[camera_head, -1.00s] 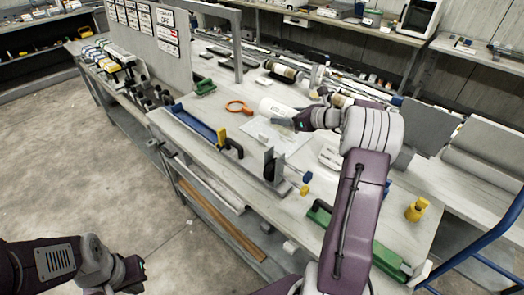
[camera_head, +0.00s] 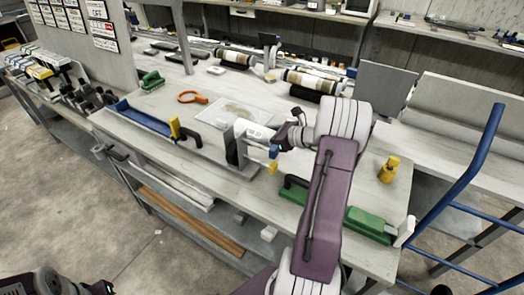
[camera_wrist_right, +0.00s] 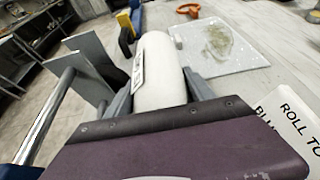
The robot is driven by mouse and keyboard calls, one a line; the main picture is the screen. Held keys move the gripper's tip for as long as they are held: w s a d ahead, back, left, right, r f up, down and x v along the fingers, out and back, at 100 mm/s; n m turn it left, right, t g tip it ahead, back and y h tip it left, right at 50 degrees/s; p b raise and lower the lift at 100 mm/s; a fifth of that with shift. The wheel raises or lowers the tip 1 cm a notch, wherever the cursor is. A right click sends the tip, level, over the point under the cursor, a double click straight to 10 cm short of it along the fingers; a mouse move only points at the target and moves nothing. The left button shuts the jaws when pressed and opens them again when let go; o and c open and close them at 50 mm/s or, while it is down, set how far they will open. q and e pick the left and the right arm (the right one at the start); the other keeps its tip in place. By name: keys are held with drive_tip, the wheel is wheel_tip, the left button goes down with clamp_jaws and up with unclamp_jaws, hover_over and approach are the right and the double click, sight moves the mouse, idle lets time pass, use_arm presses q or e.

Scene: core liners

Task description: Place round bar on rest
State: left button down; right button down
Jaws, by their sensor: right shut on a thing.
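The round bar is a white cylinder (camera_head: 252,131) with a printed label. My right gripper (camera_head: 283,136) is shut on it and holds it beside the upright grey plate of a bench fixture (camera_head: 233,150), which I take to be the rest. In the right wrist view the bar (camera_wrist_right: 160,75) lies between the two fingers, its far end pointing away. Two grey plates (camera_wrist_right: 92,66) and a silver rod stand to its left there. Whether the bar touches the fixture cannot be told. My left gripper (camera_head: 103,288) is at the bottom left edge, mostly cut off.
A blue trough (camera_head: 145,118) with a yellow block (camera_head: 175,127) runs along the bench front. An orange ring (camera_head: 192,97) and a clear sheet (camera_head: 238,110) lie behind. A green tool (camera_head: 369,221) and yellow object (camera_head: 388,168) are at the right.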

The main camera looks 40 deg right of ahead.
sight(267, 159)
drive_tip(key=s, duration=0.1)
drive_tip(key=s+f, duration=0.1)
drive_tip(key=shift+s+d+f, duration=0.3)
drive_tip(key=shift+s+d, duration=0.1)
drive_tip(key=shift+f+b, duration=0.35)
drive_tip(key=shift+f, duration=1.7)
drive_tip(key=shift+f, duration=0.1)
drive_tip(key=shift+c, duration=1.8)
unclamp_jaws()
